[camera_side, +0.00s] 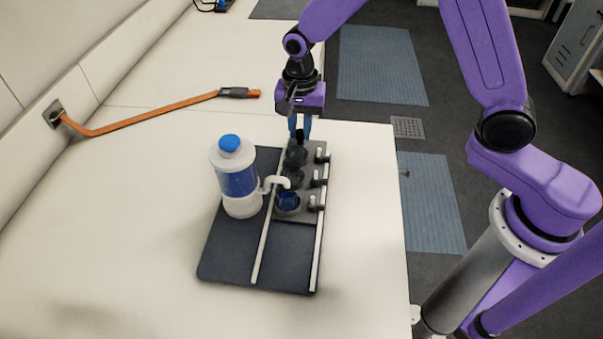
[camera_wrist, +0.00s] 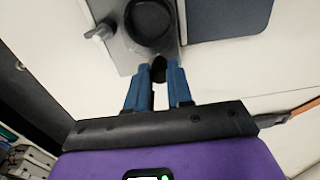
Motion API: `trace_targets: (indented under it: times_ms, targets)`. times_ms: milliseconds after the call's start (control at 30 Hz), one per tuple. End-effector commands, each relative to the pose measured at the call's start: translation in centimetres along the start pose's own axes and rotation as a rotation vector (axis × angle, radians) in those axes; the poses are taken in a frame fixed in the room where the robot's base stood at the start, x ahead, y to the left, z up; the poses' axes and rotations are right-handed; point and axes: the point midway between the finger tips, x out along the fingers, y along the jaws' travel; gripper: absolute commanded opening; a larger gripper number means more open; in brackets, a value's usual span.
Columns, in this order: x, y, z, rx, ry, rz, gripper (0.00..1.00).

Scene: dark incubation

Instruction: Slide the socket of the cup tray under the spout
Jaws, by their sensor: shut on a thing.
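The grey cup tray (camera_side: 312,150) lies between two pale rails on a dark base plate. It carries dark round cups or sockets in a row; the nearest (camera_side: 288,203) looks blue inside. The white bottle with a blue cap (camera_side: 229,145) stands left of the tray. Its white spout (camera_side: 277,182) reaches right over the tray, around the middle and nearest sockets; exact alignment cannot be told. My gripper (camera_side: 300,136) is at the tray's far end, blue fingers shut on a small dark knob (camera_wrist: 158,70). The wrist view shows the tray (camera_wrist: 125,62) and one dark socket (camera_wrist: 151,24) just beyond the fingers.
The left rail (camera_side: 261,245) and right rail (camera_side: 318,245) run toward the front, with bare base plate (camera_side: 285,262) between them. Small dark-and-light fittings (camera_side: 316,180) line the tray's right side. The white bench is otherwise mostly clear.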

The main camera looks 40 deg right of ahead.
Motion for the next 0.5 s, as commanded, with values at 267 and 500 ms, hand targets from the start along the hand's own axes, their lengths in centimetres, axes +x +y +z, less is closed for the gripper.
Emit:
trace_targets:
  times_ms: [267,500]
  targets:
    - [0.0,0.0,1.6,-0.003,0.0,0.001,0.1]
    - [0.0,0.0,3.1,-0.003,0.0,0.001,0.1]
